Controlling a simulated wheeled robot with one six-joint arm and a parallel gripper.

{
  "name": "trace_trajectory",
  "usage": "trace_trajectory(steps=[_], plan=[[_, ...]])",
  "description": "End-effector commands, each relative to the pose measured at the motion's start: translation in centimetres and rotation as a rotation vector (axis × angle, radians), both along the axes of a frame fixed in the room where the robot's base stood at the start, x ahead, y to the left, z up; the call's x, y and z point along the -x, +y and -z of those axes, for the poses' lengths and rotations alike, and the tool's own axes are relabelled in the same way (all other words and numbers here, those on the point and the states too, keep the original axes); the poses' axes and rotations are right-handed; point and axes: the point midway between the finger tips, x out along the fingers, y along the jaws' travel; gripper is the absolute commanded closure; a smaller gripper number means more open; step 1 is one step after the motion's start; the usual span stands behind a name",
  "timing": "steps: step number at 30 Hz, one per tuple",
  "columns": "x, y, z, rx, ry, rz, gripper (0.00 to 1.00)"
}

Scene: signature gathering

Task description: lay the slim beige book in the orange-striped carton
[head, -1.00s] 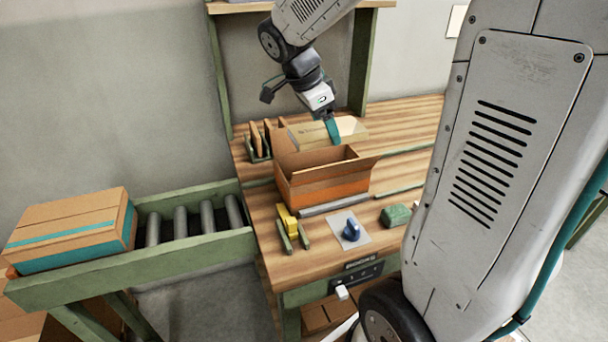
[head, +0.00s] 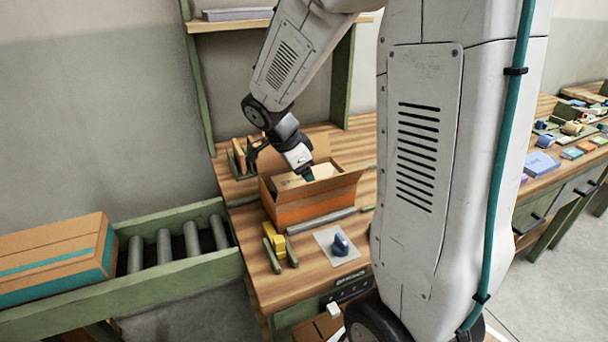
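The orange-striped carton (head: 312,206) stands open on the wooden workbench, its flaps folded outward. The slim beige book (head: 325,171) shows at the carton's opening, partly hidden by the front wall and my gripper. My gripper (head: 308,175) points down at the carton's mouth, its teal fingertip over the middle of the book. It appears shut on the book; the far finger is hidden. I cannot tell whether the book touches the carton's floor.
Left of the carton, a rack (head: 240,160) holds brown upright pieces. A taped box (head: 55,258) sits on the roller conveyor (head: 163,250). A second bench (head: 545,190) stands at right.

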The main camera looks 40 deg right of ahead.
Motion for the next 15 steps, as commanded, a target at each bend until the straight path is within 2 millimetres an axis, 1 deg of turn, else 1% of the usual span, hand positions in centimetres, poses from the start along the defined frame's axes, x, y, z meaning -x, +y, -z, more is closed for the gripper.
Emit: trace_trajectory(steps=[4, 15], plan=[[0.0, 0.0, 0.1, 0.000, 0.000, -0.001, 0.52], [0.0, 0.1, 1.2, 0.000, 0.001, -0.002, 0.52]])
